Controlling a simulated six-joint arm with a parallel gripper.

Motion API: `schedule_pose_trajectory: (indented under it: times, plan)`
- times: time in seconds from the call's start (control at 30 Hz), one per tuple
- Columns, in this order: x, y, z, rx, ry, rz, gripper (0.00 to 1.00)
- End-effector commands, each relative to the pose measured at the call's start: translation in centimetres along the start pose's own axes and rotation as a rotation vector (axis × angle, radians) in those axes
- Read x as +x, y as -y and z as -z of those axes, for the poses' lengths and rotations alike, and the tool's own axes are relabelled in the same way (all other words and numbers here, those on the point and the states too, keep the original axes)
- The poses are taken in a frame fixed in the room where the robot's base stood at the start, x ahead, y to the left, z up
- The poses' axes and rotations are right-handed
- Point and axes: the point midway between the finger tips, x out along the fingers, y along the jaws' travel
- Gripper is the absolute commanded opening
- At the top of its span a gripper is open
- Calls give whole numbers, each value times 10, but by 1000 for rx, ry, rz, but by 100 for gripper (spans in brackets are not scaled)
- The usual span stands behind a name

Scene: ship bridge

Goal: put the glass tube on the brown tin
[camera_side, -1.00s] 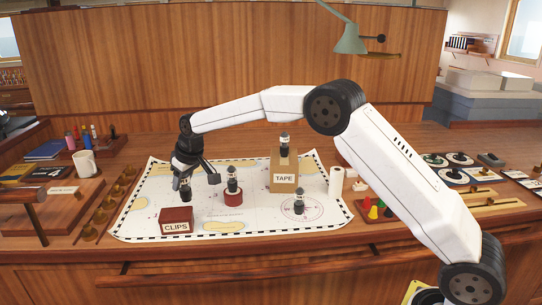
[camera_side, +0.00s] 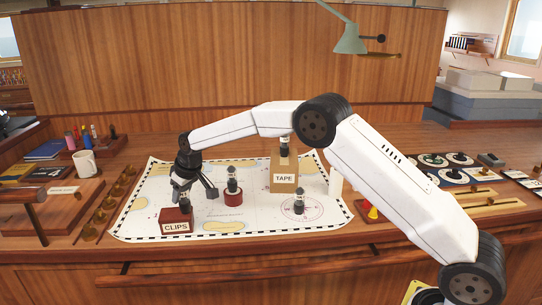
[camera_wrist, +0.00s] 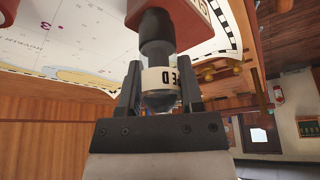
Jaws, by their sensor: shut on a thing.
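In the side view my gripper (camera_side: 186,188) points down over the brown tin (camera_side: 176,226), a small red-brown box labelled CLIPS. The tube's dark lower end is at the tin's top. In the wrist view the black end meets or nearly meets the tin (camera_wrist: 200,47); I cannot tell if it touches. The fingers partly hide the tube.
A similar tube stands on a round red tin (camera_side: 233,199), another on the tan TAPE box (camera_side: 284,181). A third tube (camera_side: 299,204) stands on the chart (camera_side: 265,210). A white mug (camera_side: 86,162) stands left. The chart's front middle is clear.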

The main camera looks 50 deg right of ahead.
Motion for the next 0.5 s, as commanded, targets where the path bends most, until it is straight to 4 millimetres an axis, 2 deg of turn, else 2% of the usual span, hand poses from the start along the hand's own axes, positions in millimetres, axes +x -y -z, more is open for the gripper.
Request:
schedule_pose_trajectory:
  times: [0.3, 0.33, 0.4, 0.43, 0.5]
  plan:
    - [3, 0, -1, 0, 0, 0, 0]
    - [3, 0, -1, 0, 0, 0, 53]
    - [3, 0, -1, 0, 0, 0, 76]
    - [3, 0, -1, 0, 0, 0, 82]
    - [3, 0, -1, 0, 0, 0, 82]
